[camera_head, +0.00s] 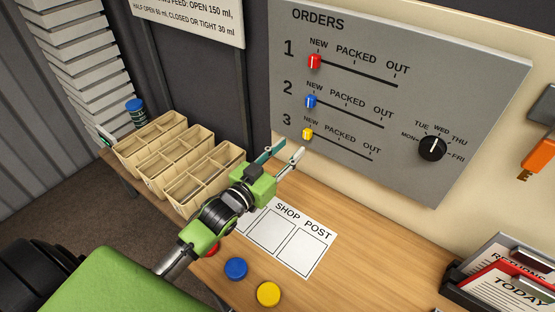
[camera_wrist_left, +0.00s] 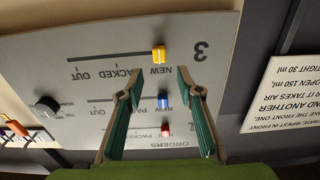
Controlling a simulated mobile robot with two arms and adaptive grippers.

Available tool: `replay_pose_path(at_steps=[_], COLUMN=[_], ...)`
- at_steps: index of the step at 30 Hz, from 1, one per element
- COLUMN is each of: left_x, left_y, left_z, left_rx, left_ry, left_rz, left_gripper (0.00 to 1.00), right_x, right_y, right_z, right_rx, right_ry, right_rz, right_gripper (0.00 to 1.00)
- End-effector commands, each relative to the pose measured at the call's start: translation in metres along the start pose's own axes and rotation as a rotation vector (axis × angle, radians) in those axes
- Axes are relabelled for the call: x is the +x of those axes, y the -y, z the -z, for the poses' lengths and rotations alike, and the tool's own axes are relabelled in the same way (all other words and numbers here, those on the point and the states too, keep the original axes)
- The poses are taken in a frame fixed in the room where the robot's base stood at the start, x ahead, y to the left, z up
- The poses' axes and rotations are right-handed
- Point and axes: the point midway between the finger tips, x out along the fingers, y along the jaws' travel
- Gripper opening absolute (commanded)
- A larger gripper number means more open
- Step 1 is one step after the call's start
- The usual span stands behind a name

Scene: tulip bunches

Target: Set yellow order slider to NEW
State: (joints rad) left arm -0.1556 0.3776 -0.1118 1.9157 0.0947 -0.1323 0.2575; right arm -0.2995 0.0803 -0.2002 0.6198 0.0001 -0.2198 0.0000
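The yellow order slider (camera_head: 307,134) sits at the left end of track 3 on the grey ORDERS board (camera_head: 480,95), beside the NEW label. It also shows in the left wrist view (camera_wrist_left: 158,54), next to NEW, with the board upside down there. My left gripper (camera_head: 284,153) is open and empty, just below and left of the yellow slider and apart from it. In the left wrist view its two fingers (camera_wrist_left: 159,73) are spread, with the yellow slider beyond the gap between the tips. My right gripper is not in view.
The red slider (camera_head: 314,62) and blue slider (camera_head: 311,102) also stand at NEW. A black day dial (camera_head: 432,148) is on the board's right. Wooden crates (camera_head: 165,150) stand at left. Below lie a SHOP POST sheet (camera_head: 290,240), blue disc (camera_head: 236,268) and yellow disc (camera_head: 268,293).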

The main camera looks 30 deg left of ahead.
Motion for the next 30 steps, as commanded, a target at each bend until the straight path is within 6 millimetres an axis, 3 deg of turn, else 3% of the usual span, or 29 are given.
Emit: replay_pose_path(at_steps=[3, 10, 30], left_x=[-0.023, -0.046, -0.050], left_y=[0.000, 0.000, 0.000], left_z=[-0.001, 0.000, 0.000], left_rx=[0.000, 0.000, 0.000], left_ry=[0.003, 0.001, 0.000], left_rz=[0.000, 0.000, 0.000], left_gripper=[0.33, 0.33, 0.33], right_x=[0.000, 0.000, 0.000], right_y=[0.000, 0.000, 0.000], right_z=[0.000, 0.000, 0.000], right_rx=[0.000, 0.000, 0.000], right_ry=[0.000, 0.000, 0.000], right_rz=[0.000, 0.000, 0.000], right_gripper=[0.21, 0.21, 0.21])
